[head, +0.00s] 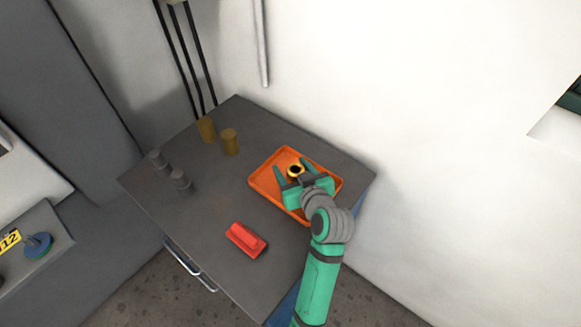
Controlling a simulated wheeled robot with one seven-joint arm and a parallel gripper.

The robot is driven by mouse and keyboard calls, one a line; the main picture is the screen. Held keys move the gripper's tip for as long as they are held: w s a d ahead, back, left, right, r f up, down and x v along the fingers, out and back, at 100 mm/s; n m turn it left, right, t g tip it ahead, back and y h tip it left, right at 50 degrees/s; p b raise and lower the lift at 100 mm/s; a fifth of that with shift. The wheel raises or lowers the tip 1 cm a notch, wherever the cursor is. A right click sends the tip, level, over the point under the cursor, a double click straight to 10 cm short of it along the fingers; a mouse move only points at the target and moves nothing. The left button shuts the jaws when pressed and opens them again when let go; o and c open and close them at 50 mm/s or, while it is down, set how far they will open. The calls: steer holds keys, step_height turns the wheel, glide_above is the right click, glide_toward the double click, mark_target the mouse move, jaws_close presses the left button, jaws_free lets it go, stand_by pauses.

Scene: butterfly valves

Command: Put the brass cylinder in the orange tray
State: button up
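Two brass-coloured cylinders stand upright on the dark grey table, one at the back (206,129) and one just right of it (229,142). The orange tray (264,184) lies on the right part of the table. My gripper (293,168) is over the tray, with its green fingers spread apart. A small yellow ring-like piece with a dark centre (296,176) shows between the fingers, in or above the tray. I see gaps beside it, and cannot tell its exact height. The gripper hides part of the tray.
Two grey cylindrical pieces (181,180) stand at the table's left side. A red block-like object (246,240) lies near the front edge. A white wall (420,110) rises behind the table. The table's middle (215,190) is clear.

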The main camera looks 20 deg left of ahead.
steer(key=shift+r, duration=0.15)
steer(key=v, duration=1.2)
steer(key=shift+s+a, duration=0.1)
